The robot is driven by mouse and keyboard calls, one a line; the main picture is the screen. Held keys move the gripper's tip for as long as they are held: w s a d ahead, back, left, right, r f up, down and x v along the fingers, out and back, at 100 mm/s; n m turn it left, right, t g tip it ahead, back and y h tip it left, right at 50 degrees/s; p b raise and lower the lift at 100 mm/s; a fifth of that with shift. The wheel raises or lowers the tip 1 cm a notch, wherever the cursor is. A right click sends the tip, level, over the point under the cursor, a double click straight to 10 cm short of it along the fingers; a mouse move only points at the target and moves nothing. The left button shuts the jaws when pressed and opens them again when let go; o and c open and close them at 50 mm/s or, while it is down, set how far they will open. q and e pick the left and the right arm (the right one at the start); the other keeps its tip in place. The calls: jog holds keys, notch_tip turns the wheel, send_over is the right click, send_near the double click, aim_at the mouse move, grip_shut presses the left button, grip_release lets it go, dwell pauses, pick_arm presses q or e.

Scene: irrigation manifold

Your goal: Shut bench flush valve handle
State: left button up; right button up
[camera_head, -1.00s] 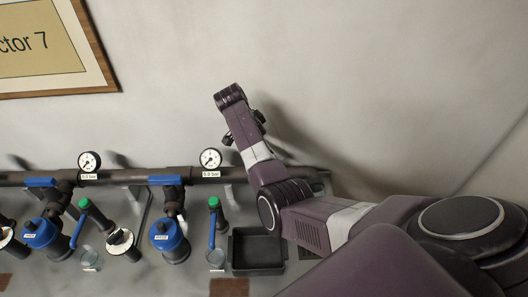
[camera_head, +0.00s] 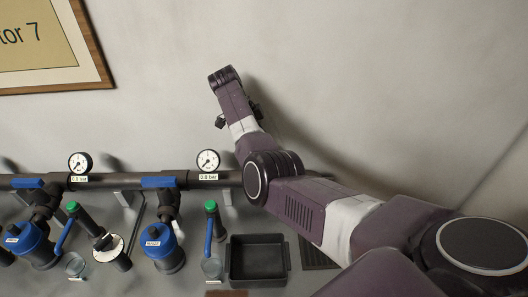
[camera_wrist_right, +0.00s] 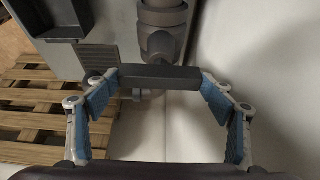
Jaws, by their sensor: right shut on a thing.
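The flush valve handle is a dark grey straight bar (camera_wrist_right: 160,77) in the right wrist view. It lies crosswise in front of a grey pipe fitting (camera_wrist_right: 163,45). My right gripper (camera_wrist_right: 161,80) has its two blue-padded fingers at either end of the bar, shut on it. In the head view my right arm reaches over the right end of the bench pipe (camera_head: 110,183). The handle and the fingertips are hidden there behind the arm. My left gripper is in neither view.
Along the bench stand blue-capped units (camera_head: 163,241), green-tipped levers (camera_head: 211,227) and round gauges (camera_head: 208,161). A black tray (camera_head: 257,260) sits right of them. The right wrist view shows a wooden pallet (camera_wrist_right: 40,115) at left and a pale wall (camera_wrist_right: 265,60) close at right.

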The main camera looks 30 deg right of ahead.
dwell(0.3)
jog(key=o, duration=1.2)
jog(key=shift+c, duration=0.2)
jog(key=v, duration=1.2)
jog(key=shift+d+r, duration=0.1)
